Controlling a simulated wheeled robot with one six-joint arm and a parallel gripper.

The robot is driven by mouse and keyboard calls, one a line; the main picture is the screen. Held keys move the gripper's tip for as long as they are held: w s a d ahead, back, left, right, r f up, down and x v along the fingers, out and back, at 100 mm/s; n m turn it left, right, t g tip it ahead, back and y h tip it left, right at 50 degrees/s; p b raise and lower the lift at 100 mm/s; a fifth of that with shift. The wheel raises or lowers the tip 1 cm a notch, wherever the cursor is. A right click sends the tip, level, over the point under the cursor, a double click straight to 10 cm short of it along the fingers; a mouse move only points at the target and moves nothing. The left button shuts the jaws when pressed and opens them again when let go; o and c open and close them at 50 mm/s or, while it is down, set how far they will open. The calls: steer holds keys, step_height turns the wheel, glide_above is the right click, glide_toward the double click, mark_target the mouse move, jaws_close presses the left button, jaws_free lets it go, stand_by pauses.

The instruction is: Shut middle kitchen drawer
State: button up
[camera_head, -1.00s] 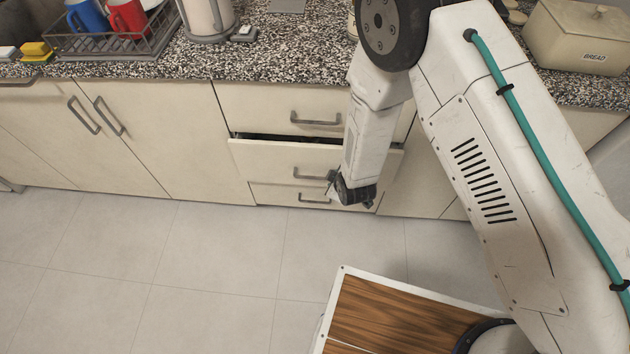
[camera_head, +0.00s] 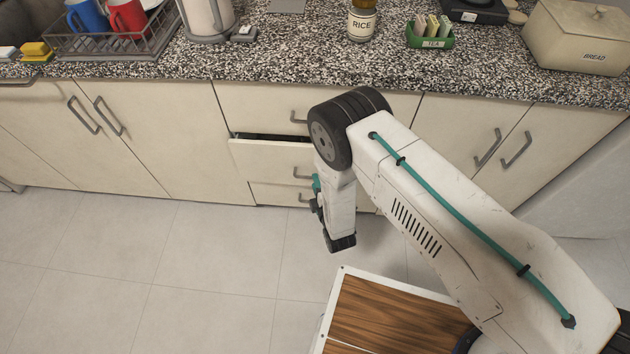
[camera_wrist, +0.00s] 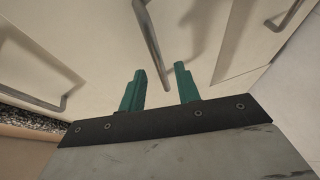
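The middle drawer (camera_head: 265,160) stands partly pulled out, with a dark gap above its front. Its handle (camera_head: 300,173) is partly hidden by my arm. My gripper (camera_head: 316,186) is in front of the drawer stack, its teal fingers partly hidden by the arm. In the wrist view my gripper (camera_wrist: 159,86) is open and empty. The middle drawer's handle (camera_wrist: 151,42) lies ahead, roughly in line with the gap between the fingers. I cannot tell whether anything touches.
The top drawer (camera_head: 250,105) and bottom drawer (camera_head: 275,193) look shut. Cupboard doors (camera_head: 120,150) flank the stack on both sides. The granite counter (camera_head: 290,60) above holds a rice jar (camera_head: 361,22), a tea box (camera_head: 430,35) and a bread bin (camera_head: 580,38). The floor in front is clear.

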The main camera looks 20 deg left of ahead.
steer(key=shift+x, duration=1)
jaws_close()
steer(key=shift+w+a, duration=0.25)
steer(key=shift+w, duration=0.85)
steer(key=shift+w+a, duration=0.25)
steer(key=shift+w, duration=0.8)
jaws_free()
steer(key=shift+d, duration=0.1)
steer(key=v, duration=0.7)
steer(key=shift+s+d, duration=0.2)
steer(key=shift+s, duration=0.05)
steer(key=shift+r, duration=0.1)
